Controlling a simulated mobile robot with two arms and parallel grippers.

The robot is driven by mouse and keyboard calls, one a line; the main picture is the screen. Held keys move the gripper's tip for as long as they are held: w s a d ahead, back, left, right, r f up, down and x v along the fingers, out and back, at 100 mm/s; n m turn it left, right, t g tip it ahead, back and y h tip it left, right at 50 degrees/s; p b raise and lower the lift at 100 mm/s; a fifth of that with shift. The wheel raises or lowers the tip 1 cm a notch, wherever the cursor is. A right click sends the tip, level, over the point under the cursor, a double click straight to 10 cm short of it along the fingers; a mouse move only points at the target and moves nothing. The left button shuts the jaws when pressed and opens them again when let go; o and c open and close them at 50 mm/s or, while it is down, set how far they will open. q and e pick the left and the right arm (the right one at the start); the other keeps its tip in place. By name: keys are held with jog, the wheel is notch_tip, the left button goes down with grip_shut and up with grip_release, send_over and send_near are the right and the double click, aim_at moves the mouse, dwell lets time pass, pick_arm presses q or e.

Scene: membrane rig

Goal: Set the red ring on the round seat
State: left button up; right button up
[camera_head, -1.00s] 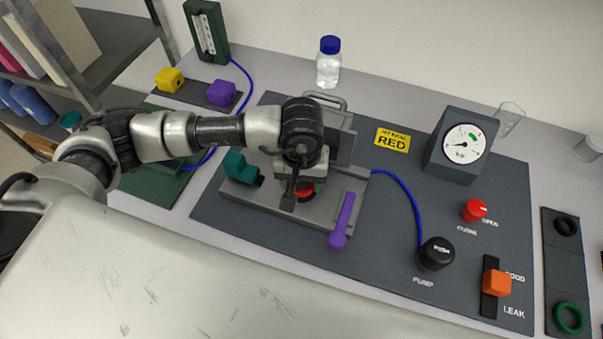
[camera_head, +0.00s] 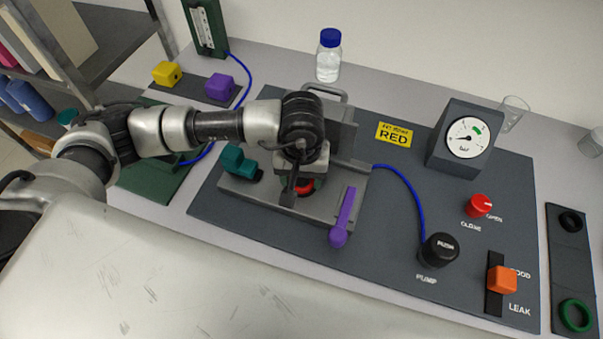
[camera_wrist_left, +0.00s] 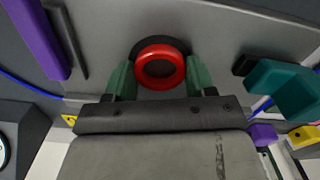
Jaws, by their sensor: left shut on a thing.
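The red ring (camera_wrist_left: 160,84) is held between the two green fingers of my left gripper (camera_wrist_left: 160,72) in the left wrist view. A dark round seat (camera_wrist_left: 158,43) shows behind the ring's far edge, on the grey plate of the rig. The ring covers most of the seat, and I cannot tell whether the two touch. In the head view, my left gripper (camera_head: 299,187) points down over the grey rig (camera_head: 265,203), and a bit of the red ring (camera_head: 306,187) shows beneath it. My right gripper is not in view.
A teal block (camera_head: 238,162) sits left of the gripper, and a purple lever (camera_head: 344,217) to its right. The rig's raised lid with a handle (camera_head: 335,92) stands behind. The black pump knob (camera_head: 438,250) and gauge (camera_head: 465,138) are farther right.

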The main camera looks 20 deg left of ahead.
pick_arm(q)
jog(key=shift+f, duration=0.1)
jog(key=o, duration=1)
notch_tip(320, 180, up, 11)
jog(key=b, duration=0.2)
jog(key=shift+b, duration=0.35)
jog(key=shift+s+f, duration=0.1)
jog(key=shift+f, duration=0.05)
